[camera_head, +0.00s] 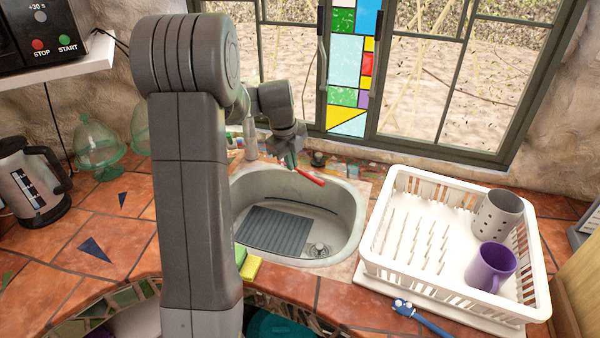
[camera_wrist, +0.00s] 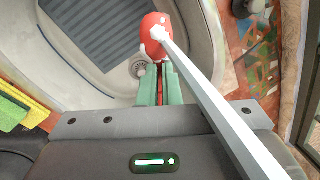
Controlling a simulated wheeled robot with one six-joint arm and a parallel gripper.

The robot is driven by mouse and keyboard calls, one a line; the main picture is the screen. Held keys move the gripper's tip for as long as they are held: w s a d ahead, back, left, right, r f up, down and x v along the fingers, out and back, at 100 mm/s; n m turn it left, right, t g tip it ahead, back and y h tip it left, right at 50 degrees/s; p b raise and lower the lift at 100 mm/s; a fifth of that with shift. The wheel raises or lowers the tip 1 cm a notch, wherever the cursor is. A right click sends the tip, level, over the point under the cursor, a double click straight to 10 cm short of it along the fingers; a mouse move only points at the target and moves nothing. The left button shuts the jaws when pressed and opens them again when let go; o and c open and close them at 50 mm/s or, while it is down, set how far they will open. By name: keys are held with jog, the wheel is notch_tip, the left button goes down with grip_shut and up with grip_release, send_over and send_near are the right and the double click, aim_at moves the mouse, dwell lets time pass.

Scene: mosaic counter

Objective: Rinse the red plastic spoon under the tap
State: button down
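The red plastic spoon (camera_head: 309,177) is held over the back of the sink basin (camera_head: 347,215). My gripper (camera_head: 291,161) is shut on its handle. In the wrist view the green fingertips (camera_wrist: 158,88) pinch the handle, and the spoon's red bowl (camera_wrist: 153,24) points away from them. A pale, straight stream or bar (camera_wrist: 215,105) crosses the wrist view and ends on the spoon in a white, splash-like spot. I cannot tell for certain whether it is water. The tap is not clearly seen in the head view.
A white dish rack (camera_head: 402,262) with a grey holder (camera_head: 497,214) and a purple mug (camera_head: 490,265) stands right of the sink. A yellow-green sponge (camera_head: 249,267) lies at the front rim. A blue brush (camera_head: 422,317) lies in front of the rack. A window (camera_head: 455,80) is behind.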

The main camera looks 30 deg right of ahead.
jog(key=shift+s+d, duration=0.15)
jog(key=shift+d, duration=0.15)
jog(key=shift+a, duration=0.15)
jog(key=shift+w+a, duration=0.25)
jog(key=shift+a, duration=0.15)
jog(key=shift+d, duration=0.1)
dwell(0.4)
jog(key=shift+s+d, duration=0.25)
jog(key=shift+d, duration=0.2)
jog(key=shift+a+b, duration=0.1)
jog(key=shift+b, duration=0.2)
jog(key=shift+w+a, duration=0.25)
jog(key=shift+a, duration=0.2)
